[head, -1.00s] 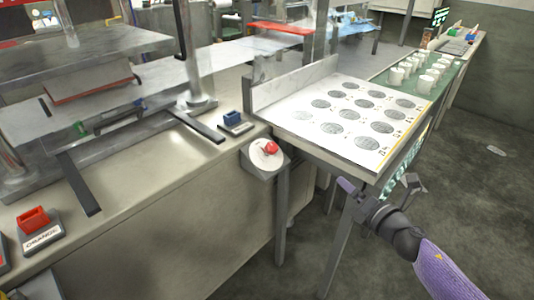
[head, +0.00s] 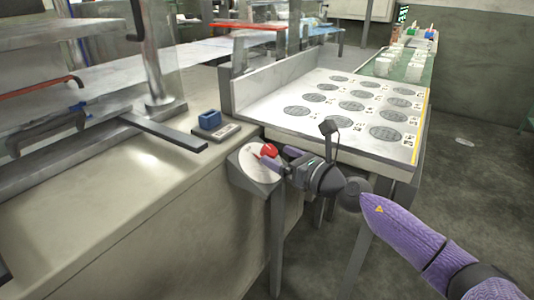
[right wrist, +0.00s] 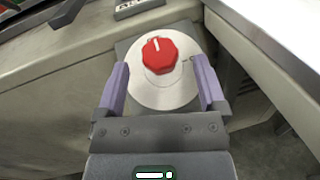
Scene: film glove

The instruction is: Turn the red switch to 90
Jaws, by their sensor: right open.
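The red switch (head: 268,150) is a faceted knob on a round pale dial plate (head: 247,160), mounted on a grey bracket at the corner of the bench. In the right wrist view the red switch (right wrist: 160,56) has a white pointer line near its top, tilted slightly left of straight up. My right gripper (head: 278,162) is at the dial, its fingers reaching toward the knob. In the right wrist view my right gripper (right wrist: 160,88) is open, with one purple finger on each side of the dial and a gap to the knob. My left gripper is not in view.
A white table (head: 330,146) with printed round marks stands just behind the dial, its raised edge close to my right gripper. A blue block-like part (head: 210,120) sits on the bench (head: 130,190). White cups (head: 400,65) stand far back. Open floor lies to the right.

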